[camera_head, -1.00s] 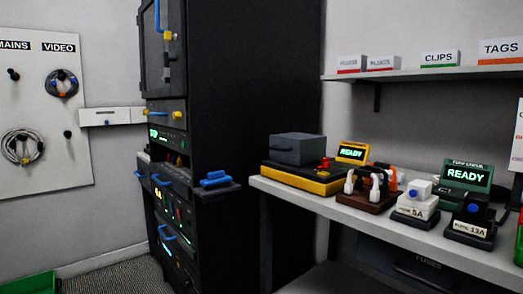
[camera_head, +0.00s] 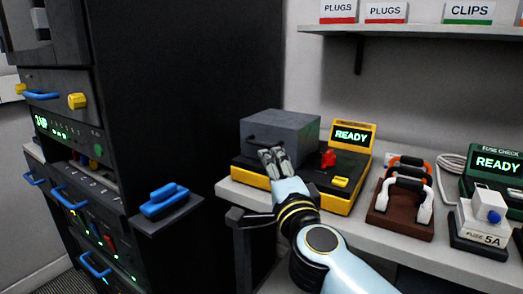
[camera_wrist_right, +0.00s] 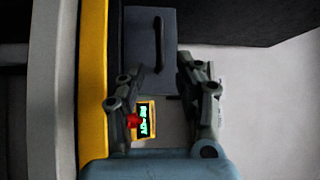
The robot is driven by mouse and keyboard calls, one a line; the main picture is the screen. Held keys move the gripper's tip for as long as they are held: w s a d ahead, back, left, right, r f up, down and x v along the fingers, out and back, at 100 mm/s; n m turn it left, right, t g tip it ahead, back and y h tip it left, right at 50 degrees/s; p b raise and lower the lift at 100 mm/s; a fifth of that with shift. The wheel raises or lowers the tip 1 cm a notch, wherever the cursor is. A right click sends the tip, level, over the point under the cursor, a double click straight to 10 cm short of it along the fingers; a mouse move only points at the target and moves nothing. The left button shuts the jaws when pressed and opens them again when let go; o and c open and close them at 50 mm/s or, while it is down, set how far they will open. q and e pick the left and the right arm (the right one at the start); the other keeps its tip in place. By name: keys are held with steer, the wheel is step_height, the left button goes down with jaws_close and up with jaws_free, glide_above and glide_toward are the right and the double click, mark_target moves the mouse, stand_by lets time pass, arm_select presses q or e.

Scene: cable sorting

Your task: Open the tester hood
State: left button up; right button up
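The tester (camera_head: 322,196) is a black and yellow unit on the bench, with a lit READY screen (camera_head: 351,135) at its back right. Its grey box-shaped hood (camera_head: 290,126) is down over the left part. In the right wrist view the hood (camera_wrist_right: 140,24) has a dark bar handle (camera_wrist_right: 158,45). My right gripper (camera_head: 272,158) is in front of the hood and hides part of its front. In the right wrist view the right gripper (camera_wrist_right: 168,84) has its fingers apart with nothing between them; the handle is ahead of them. My left gripper is out of view.
A red knob (camera_head: 328,158) and yellow button (camera_head: 341,182) sit on the tester right of the hood. A brown block with handled plugs (camera_head: 398,214) and a fuse box (camera_head: 481,229) stand further right. A black rack (camera_head: 190,90) rises at left.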

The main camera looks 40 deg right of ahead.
mark_target(262, 145)
steer(key=x, duration=0.9)
steer(key=shift+w+d, duration=0.15)
steer(key=shift+w, duration=0.2)
jaws_close()
